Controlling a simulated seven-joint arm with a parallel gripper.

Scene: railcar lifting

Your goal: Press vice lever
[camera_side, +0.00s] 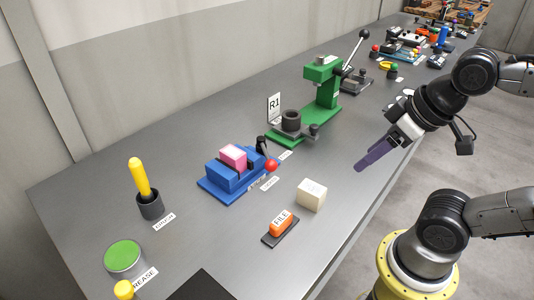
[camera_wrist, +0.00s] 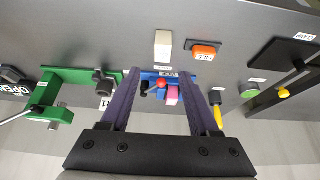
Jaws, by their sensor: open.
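The blue vice (camera_side: 222,184) sits on the grey bench with a pink block (camera_side: 233,155) in its jaws. Its dark lever ends in a red ball (camera_side: 271,165) at the vice's right side. In the wrist view the vice (camera_wrist: 179,78), the pink block (camera_wrist: 172,96) and the red ball (camera_wrist: 161,85) appear between my fingers. My gripper (camera_side: 361,165) has purple fingers and is above the bench's front edge, right of the vice and apart from the lever. It is open and empty; both fingers show spread in the wrist view (camera_wrist: 162,72).
A white block (camera_side: 312,194) and an orange file (camera_side: 281,224) lie in front of the vice. A green press (camera_side: 322,85) stands behind it. A yellow-handled tool (camera_side: 141,178) in a dark cup and a green-topped tin (camera_side: 123,256) are at left.

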